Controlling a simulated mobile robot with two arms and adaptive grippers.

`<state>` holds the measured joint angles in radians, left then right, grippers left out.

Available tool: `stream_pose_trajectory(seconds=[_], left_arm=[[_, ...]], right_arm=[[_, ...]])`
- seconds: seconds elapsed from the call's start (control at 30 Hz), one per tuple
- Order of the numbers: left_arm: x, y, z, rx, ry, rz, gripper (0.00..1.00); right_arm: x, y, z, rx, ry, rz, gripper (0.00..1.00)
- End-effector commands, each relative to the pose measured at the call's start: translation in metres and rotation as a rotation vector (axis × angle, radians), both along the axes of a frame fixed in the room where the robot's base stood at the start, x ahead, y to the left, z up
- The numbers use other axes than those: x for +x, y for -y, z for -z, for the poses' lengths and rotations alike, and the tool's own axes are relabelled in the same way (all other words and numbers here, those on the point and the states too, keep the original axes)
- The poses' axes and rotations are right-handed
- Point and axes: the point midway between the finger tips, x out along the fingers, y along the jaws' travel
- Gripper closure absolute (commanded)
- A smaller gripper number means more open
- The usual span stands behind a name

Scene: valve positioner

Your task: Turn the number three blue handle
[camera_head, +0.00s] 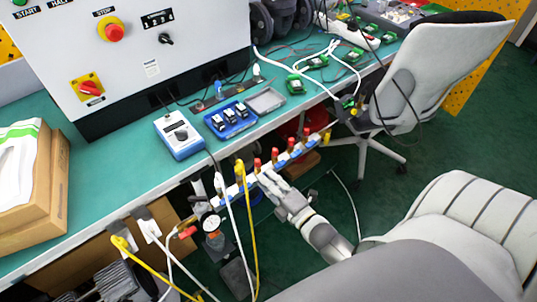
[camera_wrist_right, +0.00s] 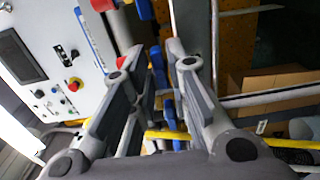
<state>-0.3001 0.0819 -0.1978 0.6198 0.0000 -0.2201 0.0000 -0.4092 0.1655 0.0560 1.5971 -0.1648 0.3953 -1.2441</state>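A white valve manifold (camera_head: 248,181) runs along the front of the bench, with several red knobs and blue handles on it. My right gripper (camera_head: 268,180) is at its middle, close to a blue handle (camera_head: 282,159). In the right wrist view, the right gripper's fingers (camera_wrist_right: 157,52) are spread apart. A blue handle (camera_wrist_right: 158,63) shows in the gap between them, and another blue part (camera_wrist_right: 168,108) lies lower down. I cannot tell whether the fingers touch the handle. No handle numbers are legible. My left gripper is not in view.
Yellow (camera_head: 247,225) and white hoses hang from the manifold beside the gripper. A pressure gauge (camera_head: 211,223) is to the left. The green bench (camera_head: 110,160) carries a control box (camera_head: 150,50) and a blue tray (camera_head: 230,121). An office chair (camera_head: 430,70) stands to the right.

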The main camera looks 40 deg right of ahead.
Motion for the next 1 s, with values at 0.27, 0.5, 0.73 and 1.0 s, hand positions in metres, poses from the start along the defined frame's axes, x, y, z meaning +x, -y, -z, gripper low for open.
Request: stream_pose_trajectory(seconds=[0.27,0.5,0.73,1.0], left_arm=[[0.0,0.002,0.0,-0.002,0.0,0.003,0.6],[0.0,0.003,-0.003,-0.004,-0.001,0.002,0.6],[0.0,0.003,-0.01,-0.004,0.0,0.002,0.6],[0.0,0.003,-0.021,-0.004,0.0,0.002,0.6]], right_arm=[[0.0,0.0,0.0,0.001,-0.001,0.0,1.0],[0.0,0.0,0.0,0.039,-0.004,0.0,1.0],[0.0,0.0,-0.001,0.168,-0.014,0.0,1.0],[-0.001,0.0,-0.001,0.412,-0.035,0.0,1.0]])
